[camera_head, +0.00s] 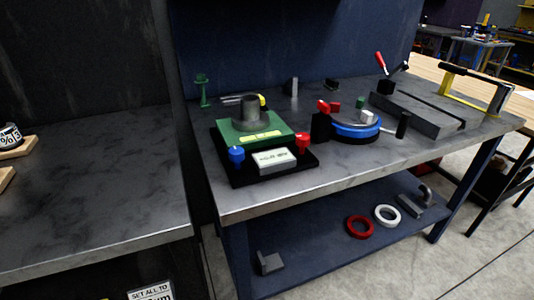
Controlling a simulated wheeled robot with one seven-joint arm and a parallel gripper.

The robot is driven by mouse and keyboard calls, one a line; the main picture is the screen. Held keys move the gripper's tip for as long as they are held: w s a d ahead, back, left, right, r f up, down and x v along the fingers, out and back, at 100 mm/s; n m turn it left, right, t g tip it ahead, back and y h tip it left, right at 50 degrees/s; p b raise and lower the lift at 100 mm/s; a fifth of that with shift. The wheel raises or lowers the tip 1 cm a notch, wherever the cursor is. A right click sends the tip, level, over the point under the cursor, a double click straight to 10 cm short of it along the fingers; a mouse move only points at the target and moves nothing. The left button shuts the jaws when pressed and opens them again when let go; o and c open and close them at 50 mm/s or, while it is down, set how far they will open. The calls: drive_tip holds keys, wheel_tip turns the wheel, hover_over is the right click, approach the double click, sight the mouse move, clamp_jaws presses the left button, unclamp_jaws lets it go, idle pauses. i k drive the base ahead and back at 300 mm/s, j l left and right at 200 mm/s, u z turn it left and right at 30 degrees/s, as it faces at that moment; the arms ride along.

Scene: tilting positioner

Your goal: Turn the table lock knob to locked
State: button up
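A green block (236,130) with a grey cylinder (250,108) on top stands on a black base (237,178) on the workbench. A blue knob (236,154) is at its front left and a red knob (303,141) at its front right. A white labelled box (273,161) sits between them; its text is too small to read. To the right is a round blue-rimmed table (355,131) with a black block (321,127) and red parts (324,106) at its left. I cannot tell which knob is the table lock or how it is set. My gripper is not in view.
A grey plate fixture with a red-tipped lever (380,62) and a yellow-framed tool (473,88) stand at the right. A small green stand (202,90) is at the back left. The bench's front strip is clear. Red (360,227) and white rings (387,216) lie on the lower shelf.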

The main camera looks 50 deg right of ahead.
sight(262, 100)
drive_tip(key=z, duration=0.9)
